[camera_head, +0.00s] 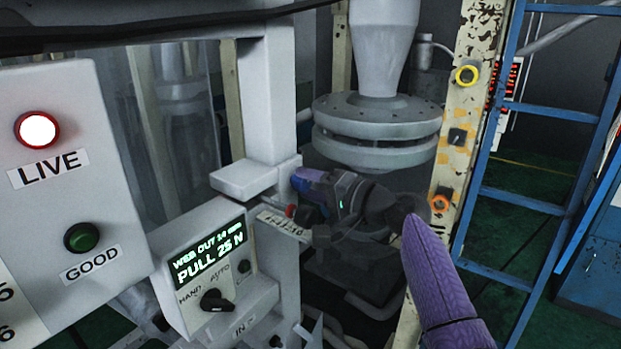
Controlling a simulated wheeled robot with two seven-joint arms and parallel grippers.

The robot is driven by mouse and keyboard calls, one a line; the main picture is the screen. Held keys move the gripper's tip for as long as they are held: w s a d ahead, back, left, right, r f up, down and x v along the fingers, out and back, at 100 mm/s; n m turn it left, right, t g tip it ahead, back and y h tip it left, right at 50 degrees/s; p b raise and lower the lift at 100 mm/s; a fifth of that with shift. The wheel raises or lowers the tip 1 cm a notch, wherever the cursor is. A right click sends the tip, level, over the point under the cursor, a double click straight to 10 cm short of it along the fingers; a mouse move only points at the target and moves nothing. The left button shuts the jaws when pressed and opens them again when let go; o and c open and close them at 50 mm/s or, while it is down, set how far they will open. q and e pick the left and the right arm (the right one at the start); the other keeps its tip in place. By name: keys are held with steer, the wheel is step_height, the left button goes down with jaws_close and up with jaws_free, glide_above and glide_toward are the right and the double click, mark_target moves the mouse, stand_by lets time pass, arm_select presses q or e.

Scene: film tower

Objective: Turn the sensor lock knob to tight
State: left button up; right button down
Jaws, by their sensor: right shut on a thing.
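My right gripper (299,197) reaches in from the lower right on its purple arm. Its fingers are closed at the small sensor lock knob (290,210), at the right side of the grey bracket. Only a small reddish piece of the knob shows between the fingers, so its turn position cannot be read. A label strip (284,223) beneath it is partly covered and not legible. The small display (208,253) to the lower left reads "WEB OUT 14 mm" and "PULL 25 N". My left gripper is not in view.
A panel with a lit LIVE lamp (37,129) and a dark green GOOD button (81,237) stands at left. A HAND/AUTO selector (217,300) is below the display. A flanged metal die (377,130) stands behind my gripper; a blue ladder (530,110) is at right.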

steer(key=shift+m, duration=0.6)
steer(key=shift+c, duration=0.9)
jaws_free()
steer(key=b+v, duration=0.2)
steer(key=v, duration=0.8)
steer(key=shift+w, duration=0.1)
